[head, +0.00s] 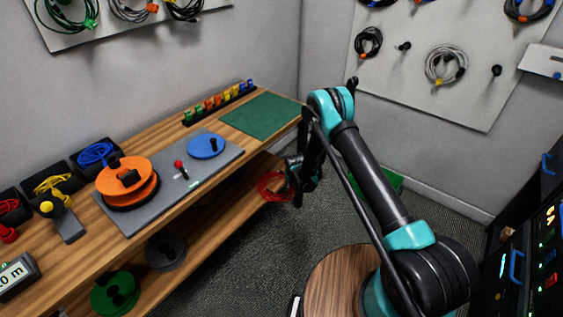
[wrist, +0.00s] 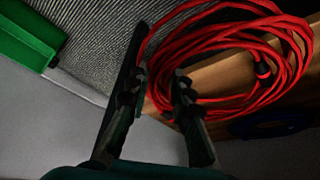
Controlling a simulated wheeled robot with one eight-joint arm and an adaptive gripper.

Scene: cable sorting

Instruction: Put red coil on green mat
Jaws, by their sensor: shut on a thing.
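The red coil (head: 272,187) hangs at my gripper (head: 293,178), in front of the bench's right end and below its top. In the wrist view the coil (wrist: 228,103) spreads to the right of the fingers (wrist: 155,82), and its left edge runs between them. My gripper is shut on that edge. The green mat (head: 262,116) lies flat and bare on the far right end of the bench top. The coil is apart from the mat, lower and nearer to me. The fingertips are partly hidden by my arm in the head view.
A grey board (head: 158,203) on the bench carries an orange reel (head: 127,177) and a blue disc (head: 205,146). A row of coloured clips (head: 217,102) stands left of the mat. A lower shelf (head: 205,228) runs under the bench top. A green bin (head: 388,181) is behind my arm.

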